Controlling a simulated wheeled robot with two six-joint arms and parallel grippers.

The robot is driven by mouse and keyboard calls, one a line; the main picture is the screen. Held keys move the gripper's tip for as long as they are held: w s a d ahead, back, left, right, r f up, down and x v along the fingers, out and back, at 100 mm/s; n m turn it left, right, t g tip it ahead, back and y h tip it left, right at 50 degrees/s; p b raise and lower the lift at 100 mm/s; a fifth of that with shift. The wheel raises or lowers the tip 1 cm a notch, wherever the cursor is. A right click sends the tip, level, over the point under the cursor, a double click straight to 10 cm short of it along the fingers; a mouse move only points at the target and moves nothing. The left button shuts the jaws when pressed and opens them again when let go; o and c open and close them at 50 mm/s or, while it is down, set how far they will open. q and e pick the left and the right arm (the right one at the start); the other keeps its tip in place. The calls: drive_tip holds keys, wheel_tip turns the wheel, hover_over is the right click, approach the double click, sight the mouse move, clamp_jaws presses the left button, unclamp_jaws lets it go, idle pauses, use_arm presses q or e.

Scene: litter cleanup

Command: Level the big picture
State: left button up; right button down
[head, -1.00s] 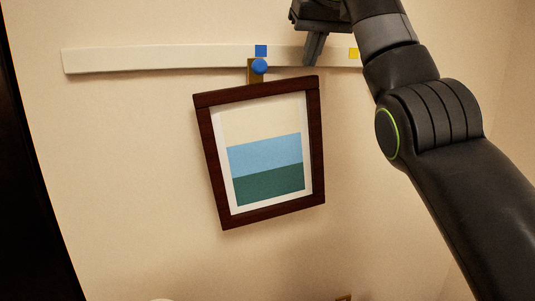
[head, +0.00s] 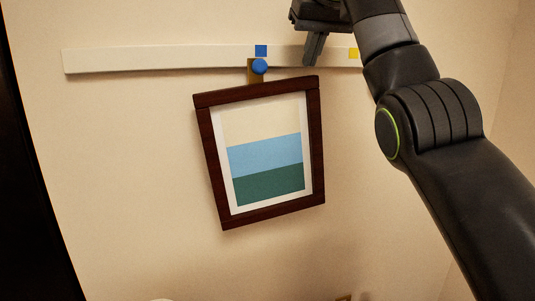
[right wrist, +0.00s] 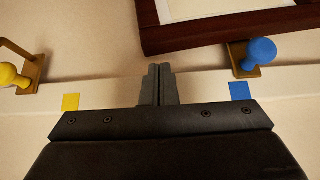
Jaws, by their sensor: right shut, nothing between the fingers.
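The big picture (head: 265,150) has a dark wooden frame, a white mat and cream, blue and green bands. It hangs tilted on the wall, its top edge higher at the right in the head view. It hangs below a blue round knob (head: 260,66) on a brass bracket at the rail (head: 160,58). Part of its frame (right wrist: 215,32) shows in the right wrist view. My right gripper (head: 313,50) is shut and empty in front of the rail, right of the blue knob and above the frame's top right corner. It also shows in the right wrist view (right wrist: 160,72). My left gripper is out of view.
A blue square (head: 261,51) and a yellow square (head: 353,53) mark the rail. A yellow knob (right wrist: 10,75) on a brass bracket shows in the right wrist view. The wall left of the picture is clear. A dark edge runs down the far left.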

sight(311, 76)
drive_tip(key=shift+f+b, duration=1.35)
drive_tip(key=shift+f, duration=0.2)
idle(1.0)
drive_tip(key=shift+r, duration=0.1)
drive_tip(key=v, duration=0.6)
drive_tip(key=shift+w, duration=0.1)
idle(0.3)
drive_tip(key=shift+w, duration=0.1)
